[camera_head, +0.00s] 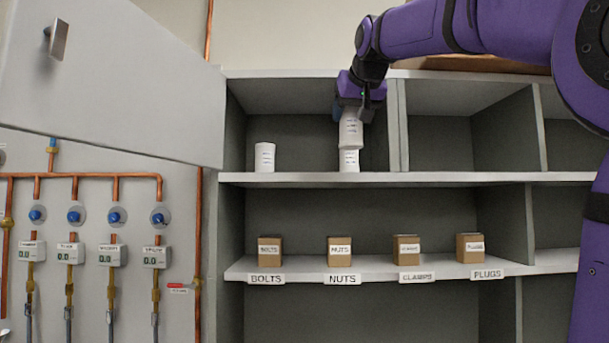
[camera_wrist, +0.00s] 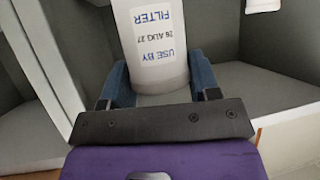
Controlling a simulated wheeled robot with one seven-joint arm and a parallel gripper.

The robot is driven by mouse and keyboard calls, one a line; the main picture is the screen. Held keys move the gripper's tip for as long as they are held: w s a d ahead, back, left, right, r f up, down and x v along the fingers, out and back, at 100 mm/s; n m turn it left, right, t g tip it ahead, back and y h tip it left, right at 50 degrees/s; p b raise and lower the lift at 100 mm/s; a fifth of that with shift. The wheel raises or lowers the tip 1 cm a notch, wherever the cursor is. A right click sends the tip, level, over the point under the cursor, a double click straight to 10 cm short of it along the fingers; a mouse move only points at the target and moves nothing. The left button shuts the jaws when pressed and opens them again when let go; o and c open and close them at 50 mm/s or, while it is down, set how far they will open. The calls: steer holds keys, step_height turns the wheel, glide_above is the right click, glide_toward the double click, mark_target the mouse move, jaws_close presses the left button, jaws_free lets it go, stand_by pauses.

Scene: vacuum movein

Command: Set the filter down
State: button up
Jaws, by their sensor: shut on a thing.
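My gripper (camera_head: 354,105) is shut on a white cylindrical filter (camera_head: 350,130) in the upper shelf compartment. In the wrist view, the blue fingers sit on both sides of the held filter (camera_wrist: 152,45), whose label reads FILTER, USE BY 26 AUG 27, upside down in the picture. A second white filter (camera_head: 349,161) stands on the shelf, directly below the held one in the head view. I cannot tell whether the two touch or one is behind the other. A third white filter (camera_head: 264,158) stands upright to the left on the same shelf (camera_head: 308,177).
A divider (camera_head: 398,125) bounds the compartment on the right. An open grey door (camera_head: 120,85) hangs at the left. The lower shelf holds small brown boxes, labelled bolts (camera_head: 269,250), nuts (camera_head: 340,251), clamps (camera_head: 407,250) and plugs (camera_head: 470,248). Shelf room is free between the standing filters.

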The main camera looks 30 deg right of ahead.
steer(key=shift+w+a+f, duration=0.2)
steer(key=shift+w+f, duration=0.6)
steer(key=shift+w, duration=1.85)
steer(key=shift+w+a+f, duration=0.25)
steer(key=shift+w+f, duration=0.55)
steer(key=shift+w, duration=1.8)
steer(key=shift+w+a+f, duration=0.2)
steer(key=shift+w+f, duration=0.6)
steer(key=shift+w, duration=1.85)
steer(key=shift+f, duration=0.1)
steer(key=o, duration=1)
steer(key=shift+o, duration=0.2)
steer(key=shift+s+a+r, duration=0.1)
steer(key=shift+s+r, duration=0.15)
steer(key=v, duration=1.1)
steer(key=shift+s, duration=0.25)
